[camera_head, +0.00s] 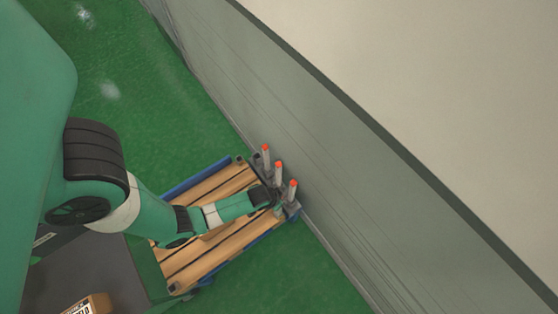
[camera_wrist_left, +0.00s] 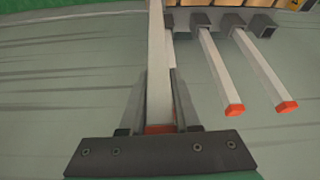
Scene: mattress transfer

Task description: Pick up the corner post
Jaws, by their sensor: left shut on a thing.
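My left gripper (camera_head: 279,205) is at the end of a wood-slatted rack near the wall. In the left wrist view its fingers (camera_wrist_left: 159,110) are shut on a pale grey corner post (camera_wrist_left: 158,65) with an orange-red tip. It seems to be the nearest of the three posts in the head view (camera_head: 292,192). I cannot tell whether its far end sits in a socket. Two more orange-tipped posts (camera_wrist_left: 217,68) (camera_wrist_left: 262,65) stand in grey sockets beside it, apart from the fingers. My right gripper is not in view.
An empty grey socket (camera_wrist_left: 264,26) is beside the standing posts. The rack (camera_head: 203,190) has wooden slats and blue edges. A long grey wall (camera_head: 330,150) runs close past the posts. Green floor (camera_head: 110,110) is open around. A printed box (camera_head: 95,304) is at the bottom left.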

